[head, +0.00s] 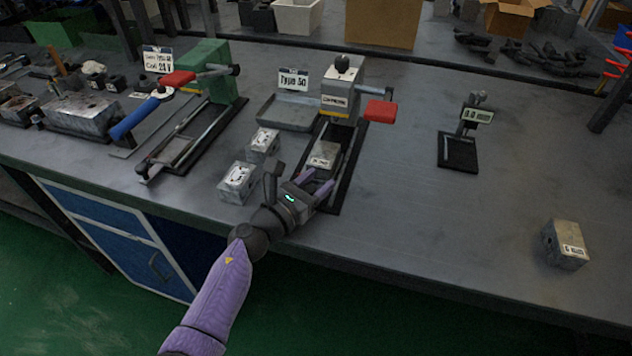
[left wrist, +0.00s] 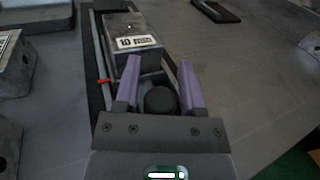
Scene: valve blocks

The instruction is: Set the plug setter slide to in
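The plug setter (head: 342,88) looks like the grey press with a red handle (head: 381,111) and a dark knob on top. Its slide runs on dark rails (head: 349,170) toward the table's front edge. A metal block (head: 323,154) sits on the slide, and it shows in the left wrist view (left wrist: 132,62) with a "10" label. My left gripper (head: 322,184) is at the near end of the rails. In the left wrist view its purple fingers (left wrist: 159,80) stand apart on both sides of a round black knob (left wrist: 160,101); contact is unclear. My right gripper is out of view.
Two metal blocks (head: 238,182) (head: 264,144) stand left of the rails. A small gauge stand (head: 459,151) and a lone block (head: 566,244) are on the right. The table between these is clear.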

